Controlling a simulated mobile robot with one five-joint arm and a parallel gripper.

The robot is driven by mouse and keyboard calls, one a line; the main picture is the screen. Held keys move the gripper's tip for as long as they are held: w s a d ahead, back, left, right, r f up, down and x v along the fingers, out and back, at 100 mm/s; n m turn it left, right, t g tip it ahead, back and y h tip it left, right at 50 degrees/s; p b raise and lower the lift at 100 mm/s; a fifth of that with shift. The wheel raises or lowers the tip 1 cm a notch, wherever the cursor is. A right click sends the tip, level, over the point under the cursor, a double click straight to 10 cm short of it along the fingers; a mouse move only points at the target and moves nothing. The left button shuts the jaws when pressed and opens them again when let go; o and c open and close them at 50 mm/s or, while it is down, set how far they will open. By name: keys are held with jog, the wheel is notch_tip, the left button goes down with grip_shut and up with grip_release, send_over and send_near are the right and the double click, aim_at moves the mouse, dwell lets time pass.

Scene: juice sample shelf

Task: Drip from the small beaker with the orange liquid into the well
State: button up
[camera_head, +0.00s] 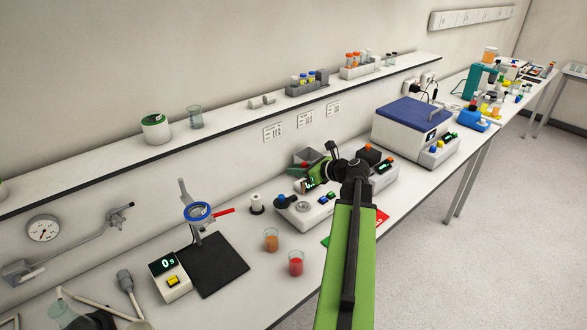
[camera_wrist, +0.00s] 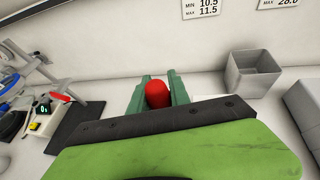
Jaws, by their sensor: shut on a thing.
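The small beaker with orange liquid (camera_head: 271,240) stands on the bench in the head view, left of a beaker with red liquid (camera_head: 296,263). My gripper (camera_head: 308,180) is above the bench, farther back and to the right of both beakers. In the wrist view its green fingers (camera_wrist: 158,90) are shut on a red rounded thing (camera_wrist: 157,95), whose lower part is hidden. A white instrument (camera_head: 308,211) with a blue knob sits just below my gripper. I cannot make out the well for certain.
A grey open bin (camera_wrist: 252,73) stands behind my gripper. A black mat (camera_head: 212,265) and a stand with a blue ring (camera_head: 197,211) are left of the beakers. A blue-lidded machine (camera_head: 412,120) is on the right. The wall shelf (camera_head: 235,115) runs above.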

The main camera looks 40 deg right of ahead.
notch_tip(320, 180, down, 4)
jog(key=b, duration=0.3)
jog(key=shift+s+a+r+b, duration=0.1)
jog(key=shift+r+b, duration=0.1)
jog(key=shift+b, duration=0.15)
jog(key=shift+o, duration=0.4)
grip_shut()
dwell(1.9)
jog(key=shift+o, duration=0.6)
grip_release()
jog(key=shift+c, duration=1)
